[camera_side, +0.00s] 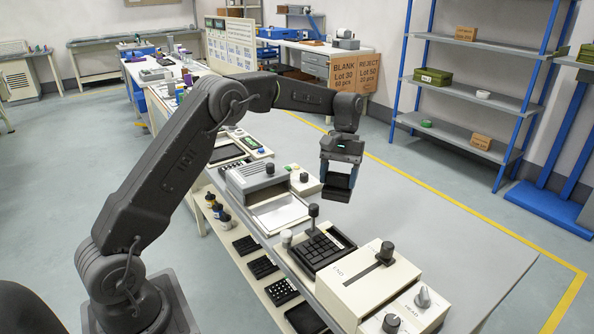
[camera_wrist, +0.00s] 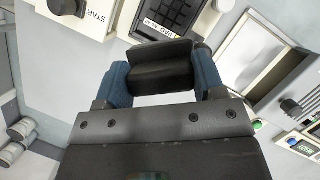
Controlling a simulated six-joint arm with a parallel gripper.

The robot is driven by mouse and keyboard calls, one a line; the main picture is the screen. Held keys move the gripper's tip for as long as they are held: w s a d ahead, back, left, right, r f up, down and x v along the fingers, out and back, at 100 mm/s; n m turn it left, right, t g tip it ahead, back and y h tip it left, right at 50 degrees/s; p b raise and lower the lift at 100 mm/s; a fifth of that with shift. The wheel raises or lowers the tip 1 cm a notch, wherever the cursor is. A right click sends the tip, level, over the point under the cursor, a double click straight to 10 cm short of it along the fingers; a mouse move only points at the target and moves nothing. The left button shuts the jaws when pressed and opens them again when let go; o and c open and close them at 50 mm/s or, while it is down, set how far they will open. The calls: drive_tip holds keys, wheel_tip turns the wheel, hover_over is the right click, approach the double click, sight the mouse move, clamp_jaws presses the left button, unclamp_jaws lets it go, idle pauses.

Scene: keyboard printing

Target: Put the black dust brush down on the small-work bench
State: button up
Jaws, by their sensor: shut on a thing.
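My gripper (camera_side: 340,178) hangs from my arm above the bench in the side view, its jaws pointing down. It is shut on a black dust brush (camera_side: 337,190), a dark block below the blue fingers. In the wrist view the brush (camera_wrist: 162,70) sits between the two blue fingers of my gripper (camera_wrist: 160,82). The brush is held in the air, apart from the bench. The grey bench top (camera_side: 425,215) lies below and to the right, largely bare. I cannot tell which surface is the small-work bench.
A black keypad in a holder (camera_side: 322,248) and a cream slider box (camera_side: 370,280) with knobs stand on the bench's near side. A grey machine with a pale tray (camera_side: 278,214) stands to the left. Shelves (camera_side: 470,95) are at the back right. The right of the bench is clear.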

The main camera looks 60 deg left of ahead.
drive_tip(key=w+a+n+t, duration=0.2)
drive_tip(key=a+n+t, duration=0.2)
drive_tip(key=a+n, duration=0.65)
drive_tip(key=w+a+n+t, duration=0.35)
drive_tip(key=a+n, duration=0.35)
drive_tip(key=n, duration=0.7)
drive_tip(key=shift+y, duration=0.4)
drive_tip(key=shift+w+d+f, duration=1.15)
drive_tip(key=shift+d+f, duration=0.35)
drive_tip(key=shift+f, duration=1.25)
drive_tip(key=shift+w+d+f, duration=1.15)
drive_tip(key=shift+d+f, duration=0.35)
drive_tip(key=shift+f, duration=1.25)
drive_tip(key=shift+w+d+f, duration=1.15)
drive_tip(key=shift+d+f, duration=0.35)
drive_tip(key=shift+f, duration=1.25)
drive_tip(key=shift+f, duration=0.1)
drive_tip(key=o, duration=1.1)
